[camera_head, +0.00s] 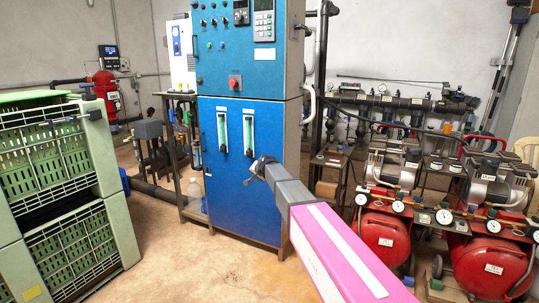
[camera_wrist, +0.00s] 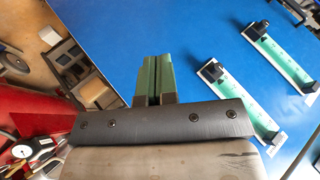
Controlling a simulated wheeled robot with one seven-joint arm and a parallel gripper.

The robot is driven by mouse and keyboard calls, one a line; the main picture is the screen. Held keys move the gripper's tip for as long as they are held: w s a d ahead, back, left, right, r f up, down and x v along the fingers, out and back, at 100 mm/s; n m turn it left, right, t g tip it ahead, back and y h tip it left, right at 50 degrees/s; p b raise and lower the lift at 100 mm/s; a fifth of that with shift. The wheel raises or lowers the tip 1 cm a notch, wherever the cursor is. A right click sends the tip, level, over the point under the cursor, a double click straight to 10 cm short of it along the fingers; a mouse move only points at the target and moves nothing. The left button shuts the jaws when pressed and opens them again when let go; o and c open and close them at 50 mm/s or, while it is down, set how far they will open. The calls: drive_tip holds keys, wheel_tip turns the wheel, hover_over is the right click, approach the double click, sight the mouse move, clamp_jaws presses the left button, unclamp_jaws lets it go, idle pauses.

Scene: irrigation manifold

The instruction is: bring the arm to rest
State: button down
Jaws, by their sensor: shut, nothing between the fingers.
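My gripper (camera_head: 257,170) shows in the head view at the end of my pink and grey arm, in front of the lower door of the blue cabinet (camera_head: 223,185). In the wrist view my gripper's two green fingers (camera_wrist: 156,78) are together with nothing between them. Behind them is the blue cabinet face (camera_wrist: 190,35). I cannot tell the exact gap between the fingertips and the cabinet.
Two green flow tubes (camera_head: 235,133) sit on the cabinet door. Green crates (camera_head: 58,160) stand at left. Red tank compressors (camera_head: 388,235) with gauges stand at right, near my arm. A pipe manifold (camera_head: 395,101) runs along the back wall. Bare floor (camera_head: 180,265) shows before the cabinet.

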drive_tip(key=s+d+f+n+g+h, duration=0.1)
drive_tip(key=s+d+f, duration=0.5)
drive_tip(key=s, duration=0.8)
drive_tip(key=s+d+f+n+g+h, duration=0.2)
drive_tip(key=s+d+f+g, duration=0.2)
drive_tip(key=s+d, duration=0.7)
drive_tip(key=s+d+f+n+g+h, duration=0.1)
drive_tip(key=s+d+f+g, duration=0.2)
drive_tip(key=s+d+f, duration=0.4)
drive_tip(key=s+d, duration=0.2)
drive_tip(key=s, duration=0.7)
drive_tip(key=shift+s+f+n+h, duration=0.3)
drive_tip(key=shift+n, duration=0.1)
